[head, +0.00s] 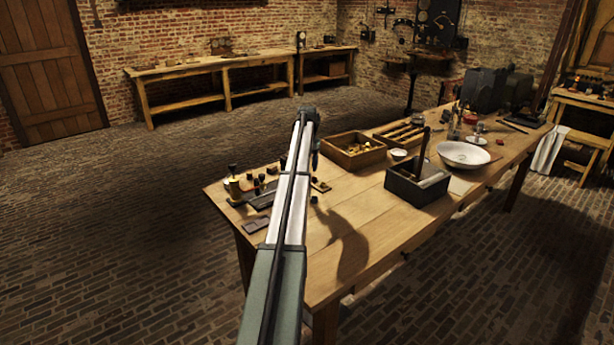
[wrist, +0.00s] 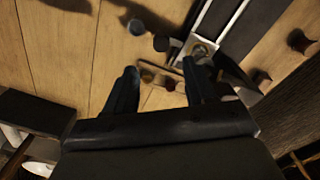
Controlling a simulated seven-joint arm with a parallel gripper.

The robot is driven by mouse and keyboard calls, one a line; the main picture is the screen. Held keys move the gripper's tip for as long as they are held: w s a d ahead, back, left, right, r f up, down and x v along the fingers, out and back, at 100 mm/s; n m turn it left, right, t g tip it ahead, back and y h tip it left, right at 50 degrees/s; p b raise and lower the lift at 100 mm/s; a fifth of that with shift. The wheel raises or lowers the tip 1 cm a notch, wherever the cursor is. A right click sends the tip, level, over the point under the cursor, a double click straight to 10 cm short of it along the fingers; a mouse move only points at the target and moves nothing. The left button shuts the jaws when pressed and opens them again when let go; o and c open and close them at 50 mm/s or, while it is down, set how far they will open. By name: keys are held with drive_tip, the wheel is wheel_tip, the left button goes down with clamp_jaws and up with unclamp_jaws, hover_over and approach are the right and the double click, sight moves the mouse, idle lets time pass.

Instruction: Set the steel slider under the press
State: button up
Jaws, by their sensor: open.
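My gripper (wrist: 160,68) is open in the wrist view, its two dark fingers pointing down towards the wooden bench. Nothing is clearly held between them; small brownish round pieces (wrist: 158,79) and a thin bent rod show in the gap. A small pale metal block with a round boss (wrist: 202,48) lies just beyond the right finger, at the end of a dark strip with bright edges; I cannot tell whether it is the steel slider. In the head view my arm covers the gripper's fingers and part of the bench. I cannot identify the press with certainty.
A brass and black apparatus (head: 236,188) stands at the bench's left end. An open wooden box (head: 353,162), a divided tray, a dark box (head: 405,190) with an upright bar, and a white bowl (head: 463,155) stand to the right. The bench's front middle is mostly clear.

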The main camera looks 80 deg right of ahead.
drive_tip(key=shift+r, duration=2.6)
